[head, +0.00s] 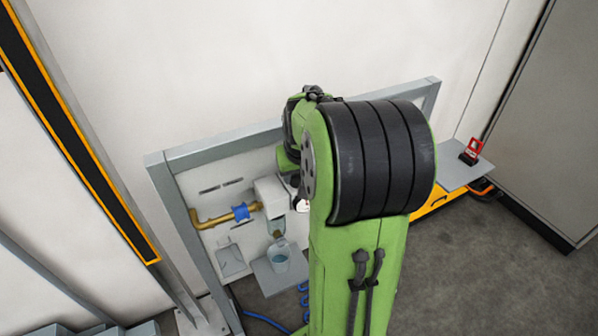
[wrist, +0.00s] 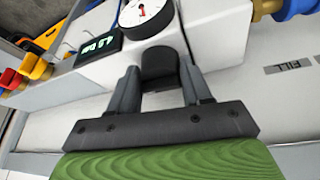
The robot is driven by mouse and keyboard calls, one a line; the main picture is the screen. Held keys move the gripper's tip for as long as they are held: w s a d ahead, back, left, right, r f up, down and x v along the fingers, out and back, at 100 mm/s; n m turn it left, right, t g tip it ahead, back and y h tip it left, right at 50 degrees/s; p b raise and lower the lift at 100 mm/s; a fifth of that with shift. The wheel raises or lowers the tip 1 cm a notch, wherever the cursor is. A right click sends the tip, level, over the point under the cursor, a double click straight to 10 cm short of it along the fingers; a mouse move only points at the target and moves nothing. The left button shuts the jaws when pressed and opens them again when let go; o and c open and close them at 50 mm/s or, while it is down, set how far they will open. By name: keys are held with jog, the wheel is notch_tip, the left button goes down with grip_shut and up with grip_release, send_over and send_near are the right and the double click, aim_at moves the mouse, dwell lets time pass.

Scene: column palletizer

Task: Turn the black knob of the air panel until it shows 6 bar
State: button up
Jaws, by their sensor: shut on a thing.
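In the wrist view, my gripper (wrist: 158,78) is shut on the black knob (wrist: 158,62), with one finger on each side of it. The knob sits on the white regulator block (wrist: 215,40) of the air panel. Above it, a round white gauge (wrist: 146,14) with a red needle is partly cut off by the picture edge. Beside it, a small black display (wrist: 97,46) shows light digits, tilted and too small to read surely. In the head view, the regulator block (head: 268,192) is partly visible; my arm hides the knob and my gripper.
In the head view, a blue valve (head: 241,212) sits on a yellow pipe left of the block. A clear cup (head: 279,257) stands on a small shelf below. A grey frame (head: 213,150) surrounds the panel. A red padlock-like item (head: 472,149) rests on a ledge at right.

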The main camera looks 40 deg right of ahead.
jog(key=shift+a+m, duration=0.15)
jog(key=shift+m, duration=0.15)
jog(key=m+g, duration=0.1)
jog(key=m, duration=0.1)
jog(key=m+h, duration=0.1)
jog(key=m, duration=0.1)
jog(key=shift+w+a+m+g, duration=0.1)
jog(key=shift+w+m+g, duration=0.1)
jog(key=shift+m+g, duration=0.15)
jog(key=shift+m+g+h+p, duration=0.3)
jog(key=shift+m+g+p, duration=0.5)
jog(key=shift+m, duration=1.45)
jog(key=shift+w, duration=0.1)
jog(key=o, duration=1)
jog(key=shift+r, duration=0.15)
jog(key=p+v, duration=0.6)
jog(key=v, duration=0.9)
jog(key=shift+a+r, duration=0.2)
